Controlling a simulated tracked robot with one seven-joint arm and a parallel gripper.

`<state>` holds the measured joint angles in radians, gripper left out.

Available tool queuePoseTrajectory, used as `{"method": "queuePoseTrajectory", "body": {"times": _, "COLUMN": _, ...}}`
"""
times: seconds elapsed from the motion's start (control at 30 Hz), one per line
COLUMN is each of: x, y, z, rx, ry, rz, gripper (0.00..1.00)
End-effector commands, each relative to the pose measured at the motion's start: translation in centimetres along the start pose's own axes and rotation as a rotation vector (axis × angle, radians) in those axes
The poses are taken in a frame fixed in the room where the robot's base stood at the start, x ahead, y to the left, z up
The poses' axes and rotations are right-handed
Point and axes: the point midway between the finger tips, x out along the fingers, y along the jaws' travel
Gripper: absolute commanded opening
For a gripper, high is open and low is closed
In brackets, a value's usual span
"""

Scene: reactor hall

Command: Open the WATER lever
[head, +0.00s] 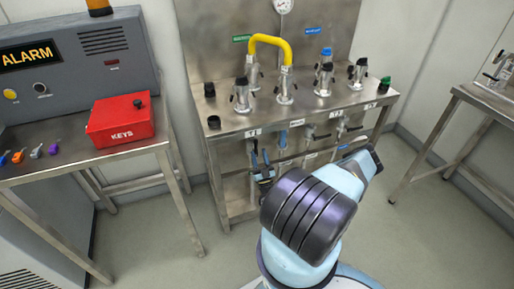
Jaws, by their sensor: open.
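Several small levers hang under the front edge of the steel bench. A blue-handled lever (283,139) is second from the left, and grey-handled levers (309,135) are to its right. My arm hides part of the lower pipes.
The steel bench (225,125) carries several valve fittings, a yellow curved pipe (270,40) and a gauge (283,6). At left, a table holds a red KEYS box (121,119) and an ALARM console (75,60). Another table (485,105) stands right. Floor (400,240) is clear at the lower right.

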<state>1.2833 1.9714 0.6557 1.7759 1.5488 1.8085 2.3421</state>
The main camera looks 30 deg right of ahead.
Motion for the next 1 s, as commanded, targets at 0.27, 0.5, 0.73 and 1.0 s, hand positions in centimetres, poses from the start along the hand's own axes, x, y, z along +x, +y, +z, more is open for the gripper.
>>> {"method": "queuePoseTrajectory", "body": {"times": 0.27, "x": -5.2, "y": -0.1, "z": 0.1, "rx": 0.0, "ry": -0.002, "rz": 0.0, "gripper": 0.45}}
{"method": "queuePoseTrajectory", "body": {"times": 0.5, "x": -7.3, "y": 0.0, "z": 0.1, "rx": -0.001, "ry": -0.001, "rz": 0.0, "gripper": 0.45}}
{"method": "queuePoseTrajectory", "body": {"times": 0.73, "x": -7.6, "y": 0.0, "z": 0.1, "rx": -0.001, "ry": -0.001, "rz": -0.001, "gripper": 0.45}}
{"method": "queuePoseTrajectory", "body": {"times": 1.0, "x": -7.6, "y": 0.0, "z": 0.1, "rx": -0.001, "ry": -0.001, "rz": -0.001, "gripper": 0.45}}
